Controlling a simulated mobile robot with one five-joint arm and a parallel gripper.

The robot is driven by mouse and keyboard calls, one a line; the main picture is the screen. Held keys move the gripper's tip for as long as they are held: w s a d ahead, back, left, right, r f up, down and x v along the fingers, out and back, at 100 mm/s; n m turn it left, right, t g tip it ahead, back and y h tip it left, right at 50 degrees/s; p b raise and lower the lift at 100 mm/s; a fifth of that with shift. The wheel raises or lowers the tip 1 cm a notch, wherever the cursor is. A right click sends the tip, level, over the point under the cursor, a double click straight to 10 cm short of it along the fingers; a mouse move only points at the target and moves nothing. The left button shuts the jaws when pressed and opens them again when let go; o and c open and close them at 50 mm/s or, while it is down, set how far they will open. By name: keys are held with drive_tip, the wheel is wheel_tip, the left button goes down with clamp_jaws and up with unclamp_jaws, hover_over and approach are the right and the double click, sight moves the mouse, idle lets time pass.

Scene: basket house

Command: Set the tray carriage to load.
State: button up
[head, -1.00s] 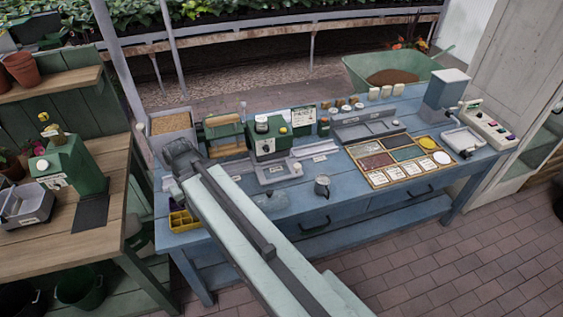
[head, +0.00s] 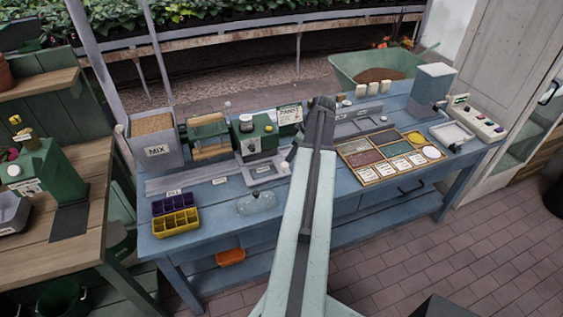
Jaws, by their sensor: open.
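A grey tray-like frame (head: 265,170), perhaps the tray carriage, sits on the blue bench in front of the green machine (head: 254,138). A pale rail (head: 205,176) runs left from it with small labels; one near its left end seems to read "FILL". I cannot make out the label by the frame or its exact setting. My arm reaches up the middle of the view over the bench. My gripper (head: 321,104) is at its far end, to the right of the frame and apart from it. Its jaws are open, small and dark, with nothing visible in them.
A purple and yellow cell tray (head: 175,219) stands at the bench's left front. A clear goggle-like item (head: 257,203) lies nearer the middle front. A bin marked "MIX" (head: 156,145) is at the back left. A framed sorting board (head: 391,157) lies to the right.

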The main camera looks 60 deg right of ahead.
sight(285, 164)
drive_tip(key=b+x, duration=0.7)
drive_tip(key=shift+f, duration=0.25)
drive_tip(key=shift+w+f, duration=0.2)
drive_tip(key=shift+f, duration=0.05)
drive_tip(key=shift+r, duration=0.1)
clamp_jaws()
idle(0.7)
